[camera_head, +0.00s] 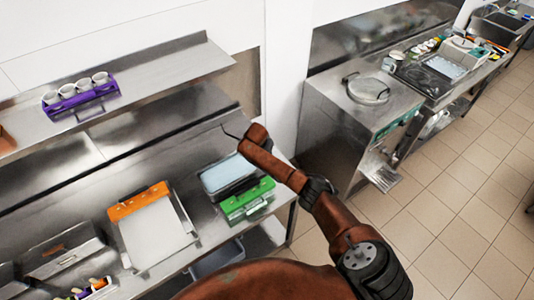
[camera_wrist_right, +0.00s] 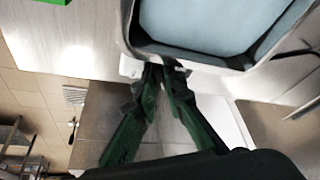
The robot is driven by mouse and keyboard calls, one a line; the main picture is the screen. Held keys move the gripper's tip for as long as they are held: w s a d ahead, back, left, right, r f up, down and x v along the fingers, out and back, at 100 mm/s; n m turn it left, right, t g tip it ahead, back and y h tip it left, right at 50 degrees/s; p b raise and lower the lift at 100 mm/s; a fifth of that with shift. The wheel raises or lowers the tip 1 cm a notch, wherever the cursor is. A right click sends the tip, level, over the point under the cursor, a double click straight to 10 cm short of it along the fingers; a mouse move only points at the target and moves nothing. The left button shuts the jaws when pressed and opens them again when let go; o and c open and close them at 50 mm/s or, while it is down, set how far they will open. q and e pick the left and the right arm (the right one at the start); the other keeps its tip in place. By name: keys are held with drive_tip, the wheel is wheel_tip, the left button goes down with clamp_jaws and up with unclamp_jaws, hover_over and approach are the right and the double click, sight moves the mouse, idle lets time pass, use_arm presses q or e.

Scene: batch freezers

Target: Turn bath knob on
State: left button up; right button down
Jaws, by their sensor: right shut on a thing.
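The bath is a metal tub with a pale blue inside (camera_head: 228,172) and a green front panel (camera_head: 248,203), on the steel counter. My right arm reaches over it from the lower right, and its wrist is just beyond the tub. In the right wrist view the bath's rim and blue inside (camera_wrist_right: 215,20) fill the top. My right gripper (camera_wrist_right: 163,72) has its dark green fingers closed together at the tips, just under the rim, on a small part that looks like the bath knob. The fingers mostly hide the knob. My left gripper is not in view.
A tray with an orange edge (camera_head: 138,200) lies left of the bath. A purple rack of white cups (camera_head: 80,98) stands on the shelf. A steel machine with a round lid (camera_head: 368,90) stands to the right. The tiled floor at the right is clear.

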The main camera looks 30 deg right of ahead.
drive_tip(key=m, duration=0.1)
drive_tip(key=m+g+b, duration=0.1)
drive_tip(key=shift+w+a+f+m, duration=0.1)
drive_tip(key=shift+w+m, duration=0.05)
drive_tip(key=shift+m, duration=0.25)
drive_tip(key=shift+m+g+h+b, duration=0.3)
drive_tip(key=shift+m+h+b, duration=0.1)
drive_tip(key=shift+m+b, duration=0.55)
drive_tip(key=shift+m+g+b, duration=0.3)
drive_tip(key=shift+m+b, duration=0.3)
drive_tip(key=shift+m, duration=0.25)
drive_tip(key=c, duration=2)
unclamp_jaws()
drive_tip(key=v, duration=1.2)
drive_tip(key=shift+w, duration=0.1)
